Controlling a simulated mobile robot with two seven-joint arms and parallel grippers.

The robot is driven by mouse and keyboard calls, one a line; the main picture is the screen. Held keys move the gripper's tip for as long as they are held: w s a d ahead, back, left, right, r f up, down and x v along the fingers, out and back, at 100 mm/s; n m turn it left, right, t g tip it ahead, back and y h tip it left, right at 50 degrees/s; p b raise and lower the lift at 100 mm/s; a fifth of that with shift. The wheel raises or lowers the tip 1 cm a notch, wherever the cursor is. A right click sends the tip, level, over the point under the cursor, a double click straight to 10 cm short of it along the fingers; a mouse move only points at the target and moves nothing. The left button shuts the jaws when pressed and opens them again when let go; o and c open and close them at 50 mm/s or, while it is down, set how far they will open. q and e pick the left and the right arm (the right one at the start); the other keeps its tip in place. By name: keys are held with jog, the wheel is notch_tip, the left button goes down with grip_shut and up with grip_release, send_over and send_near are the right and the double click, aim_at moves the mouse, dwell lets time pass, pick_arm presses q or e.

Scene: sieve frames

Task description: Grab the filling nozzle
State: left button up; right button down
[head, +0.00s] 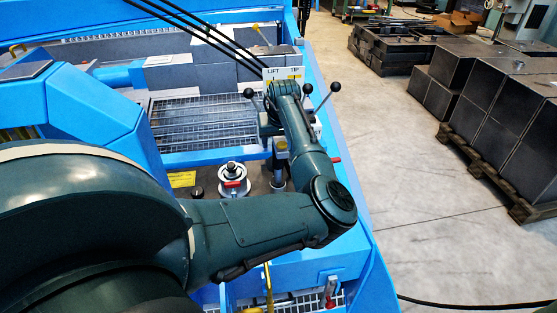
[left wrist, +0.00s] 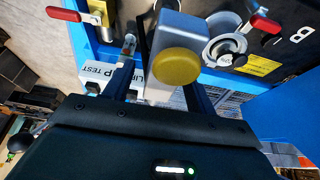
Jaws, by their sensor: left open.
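A grey, block-like body with a round yellow end (left wrist: 176,66) sits between the fingers in the left wrist view; I take it to be the filling nozzle. My left gripper (left wrist: 158,82) is open, with one dark finger on each side of the grey body. I cannot tell whether either finger touches it. In the head view my left arm hides the gripper's fingers. My right gripper is not in view.
A silver coupling with a red lever (head: 232,182) stands left of my forearm. A LIFT/TIP sign (head: 283,73) and black-knobbed levers (head: 334,88) are close to my wrist. A metal grating (head: 205,120) lies beyond. Open floor (head: 400,180) is right of the blue machine.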

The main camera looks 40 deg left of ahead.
pick_arm(q)
jog(key=shift+w+a+f, duration=0.1)
jog(key=shift+a+f, duration=0.05)
jog(key=shift+f, duration=0.3)
grip_shut()
dwell(0.3)
jog(key=shift+r, duration=0.1)
